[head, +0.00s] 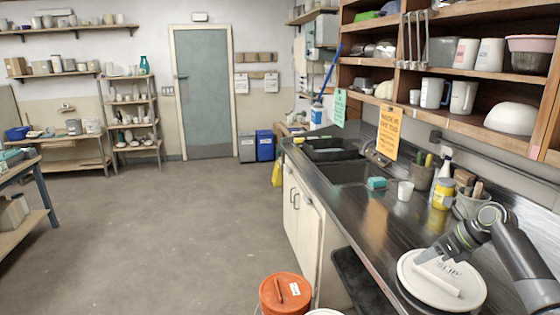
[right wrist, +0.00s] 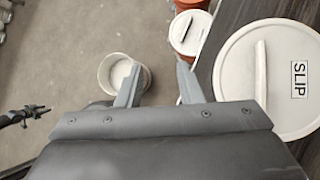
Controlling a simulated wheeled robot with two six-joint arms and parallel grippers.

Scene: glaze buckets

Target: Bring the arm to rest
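My right arm comes in from the right in the head view, its gripper (head: 428,257) over the left part of a round white lid (head: 470,292) on the steel counter. The right wrist view shows the two fingers of this gripper (right wrist: 158,85) apart, with nothing between them. There the lid (right wrist: 240,75), with a bar handle and a SLIP label, lies to the right of the fingers, apart from them. A small dark shape (right wrist: 25,115) at the left edge of the wrist view may be my left gripper; its fingers are too small to read.
An open pale bucket (right wrist: 138,82) appears below my right gripper. Shelves with mugs (head: 465,55) hang above the sink (head: 345,172). The middle floor (head: 170,230) is clear.

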